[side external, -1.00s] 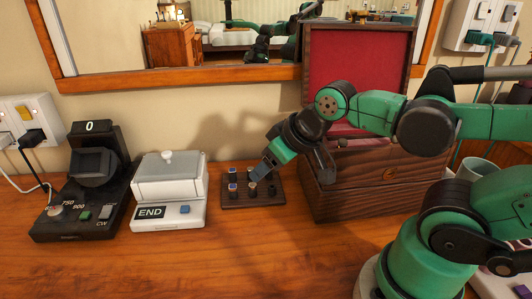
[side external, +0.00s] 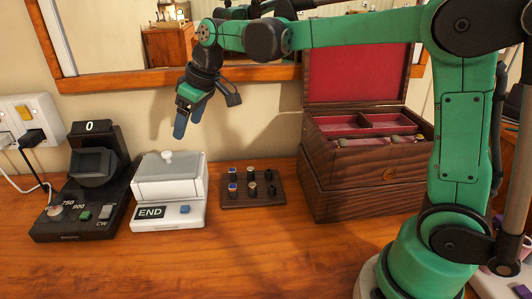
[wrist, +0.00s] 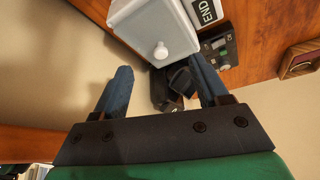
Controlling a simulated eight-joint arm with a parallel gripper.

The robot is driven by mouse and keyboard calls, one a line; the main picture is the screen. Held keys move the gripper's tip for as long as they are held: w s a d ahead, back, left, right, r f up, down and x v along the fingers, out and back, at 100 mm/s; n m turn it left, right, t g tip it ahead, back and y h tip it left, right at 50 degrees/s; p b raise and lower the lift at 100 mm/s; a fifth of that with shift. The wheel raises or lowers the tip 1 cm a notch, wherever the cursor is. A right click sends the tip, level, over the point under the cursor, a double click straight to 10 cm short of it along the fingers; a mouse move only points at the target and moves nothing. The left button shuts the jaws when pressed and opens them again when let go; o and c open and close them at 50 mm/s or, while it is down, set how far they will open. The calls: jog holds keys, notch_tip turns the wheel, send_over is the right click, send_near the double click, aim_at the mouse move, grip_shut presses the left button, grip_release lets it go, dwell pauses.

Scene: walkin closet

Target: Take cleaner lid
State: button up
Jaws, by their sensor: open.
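The cleaner (side external: 182,220) is a white box with an END label and a blue button on its front. Its white lid (side external: 150,182) is on, with a small round knob (side external: 168,156) on top. In the wrist view the lid (wrist: 140,22) and its knob (wrist: 160,51) show just beyond the fingers. My gripper (side external: 188,121) is open and empty, in the air above the lid, apart from it. In the wrist view the knob appears between the fingertips (wrist: 160,66).
A black device (side external: 88,200) showing 0 stands left of the cleaner. A dark wooden tray (side external: 240,203) with several small pieces lies to its right. Further right is an open red-lined wooden box (side external: 345,185). A mirror (side external: 110,40) hangs behind. The table front is clear.

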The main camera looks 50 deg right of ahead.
jog(key=n, duration=0.2)
send_over(166, 152)
jog(key=s+d, duration=0.1)
jog(key=s, duration=0.1)
jog(key=f, duration=0.3)
jog(key=shift+s+d+g+y, duration=0.1)
jog(key=shift+s+g+y, duration=0.1)
jog(key=shift+g+y, duration=0.15)
jog(key=x, duration=0.5)
jog(key=shift+w+f, duration=0.1)
jog(key=shift+f, duration=0.15)
grip_shut()
